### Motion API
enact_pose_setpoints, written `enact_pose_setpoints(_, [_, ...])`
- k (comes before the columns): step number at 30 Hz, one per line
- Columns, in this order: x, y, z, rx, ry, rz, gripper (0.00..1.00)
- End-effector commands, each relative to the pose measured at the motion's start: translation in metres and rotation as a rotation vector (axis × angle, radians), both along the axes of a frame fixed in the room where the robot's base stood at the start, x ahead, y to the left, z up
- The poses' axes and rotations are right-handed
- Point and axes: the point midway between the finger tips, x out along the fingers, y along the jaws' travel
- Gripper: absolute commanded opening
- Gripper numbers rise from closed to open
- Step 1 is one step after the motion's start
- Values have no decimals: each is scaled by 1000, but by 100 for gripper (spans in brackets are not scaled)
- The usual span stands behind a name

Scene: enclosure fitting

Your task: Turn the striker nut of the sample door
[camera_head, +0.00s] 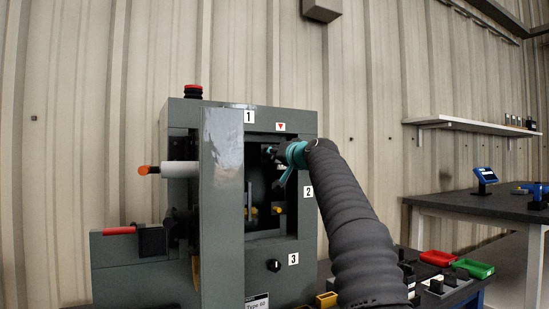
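The grey enclosure (305,265) stands upright in the middle, marked with labels 1, 2 and 3. A tall glossy grey panel (222,190), perhaps the sample door, stands at its front left beside the opening. My arm comes up from the lower right, and my gripper (269,151) is at the upper part of the opening, just below label 1 and the red triangle mark. Its dark fingers are small against the dark interior, so I cannot tell whether they are open or touch anything. I cannot make out the striker nut; it may be hidden by my gripper.
A white cylinder with an orange tip (165,169) sticks out at the left. A black knob (274,265) sits near label 3. Red (436,258) and green (474,268) trays lie on the bench at right. A side table (470,208) and wall shelf (470,123) stand further right.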

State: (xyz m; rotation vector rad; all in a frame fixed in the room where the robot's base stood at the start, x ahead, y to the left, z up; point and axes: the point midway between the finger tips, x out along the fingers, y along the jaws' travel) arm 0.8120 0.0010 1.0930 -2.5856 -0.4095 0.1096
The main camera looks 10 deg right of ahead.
Motion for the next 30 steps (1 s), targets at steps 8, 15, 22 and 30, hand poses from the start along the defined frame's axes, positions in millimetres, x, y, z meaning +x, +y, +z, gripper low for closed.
enact_pose_setpoints(8, [-1, -1, 0, 1, 1, -1, 38])
enact_pose_setpoints(15, [-17, -6, 2, 0, 0, 0, 38])
enact_pose_setpoints(22, [-45, -15, 1, 1, 1, -1, 38])
enact_pose_setpoints(30, [-84, -27, 1, 1, 0, -1, 38])
